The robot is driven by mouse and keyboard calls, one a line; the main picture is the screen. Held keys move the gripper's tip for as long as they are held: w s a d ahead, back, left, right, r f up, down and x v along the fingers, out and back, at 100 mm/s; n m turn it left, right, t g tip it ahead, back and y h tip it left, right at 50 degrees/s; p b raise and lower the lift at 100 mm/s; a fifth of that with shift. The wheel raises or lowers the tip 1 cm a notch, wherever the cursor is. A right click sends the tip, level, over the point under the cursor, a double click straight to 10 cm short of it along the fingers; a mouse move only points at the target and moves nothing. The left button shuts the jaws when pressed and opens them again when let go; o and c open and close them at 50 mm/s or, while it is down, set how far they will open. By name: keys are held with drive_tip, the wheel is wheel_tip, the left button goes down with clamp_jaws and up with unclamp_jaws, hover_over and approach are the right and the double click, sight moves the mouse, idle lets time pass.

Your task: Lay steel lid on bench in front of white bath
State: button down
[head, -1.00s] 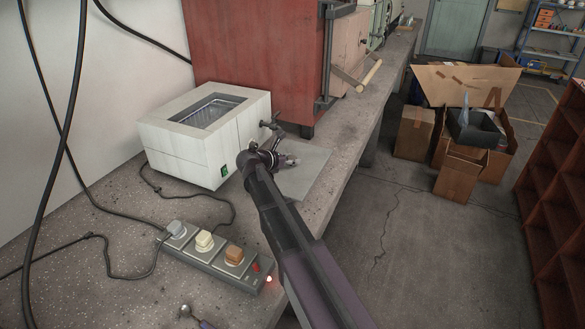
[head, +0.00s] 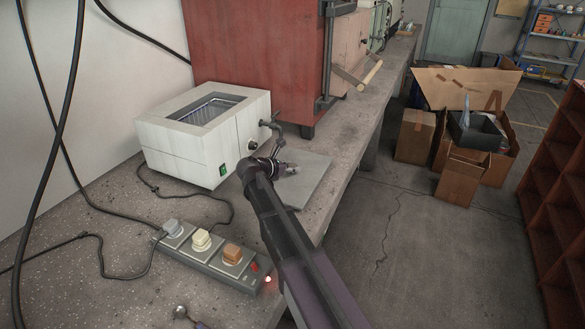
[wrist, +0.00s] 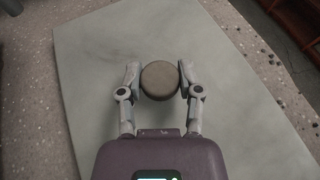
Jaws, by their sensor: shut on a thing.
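The steel lid (head: 308,178) is a flat grey plate in front of the white bath (head: 205,135), near the bench's front edge. In the wrist view the lid (wrist: 225,75) fills most of the picture, with a round dark knob (wrist: 159,80) on top. My gripper (wrist: 160,80) is shut on this knob, one finger on each side. In the head view my gripper (head: 287,168) is partly hidden by my arm. The lid looks level and close to the bench top; I cannot tell whether it touches. The bath's top opening is uncovered.
A power strip (head: 212,256) with several plugs and cables lies on the bench (head: 110,210), nearer me. A red cabinet (head: 255,50) stands behind the bath. A tap (head: 272,126) sticks out from the bath's side, close to my gripper.

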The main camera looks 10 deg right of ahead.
drive_tip(key=shift+f, duration=0.15)
drive_tip(key=shift+c, duration=1.4)
unclamp_jaws()
drive_tip(key=shift+r, duration=0.2)
drive_tip(key=shift+s+a+r, duration=0.1)
drive_tip(key=shift+a, duration=0.1)
drive_tip(key=p+v, duration=0.4)
drive_tip(key=v, duration=0.5)
drive_tip(key=shift+s+a+r, duration=0.2)
drive_tip(key=shift+a, duration=0.1)
drive_tip(key=shift+p+v, duration=0.3)
drive_tip(key=shift+v, duration=0.55)
drive_tip(key=shift+f, duration=0.1)
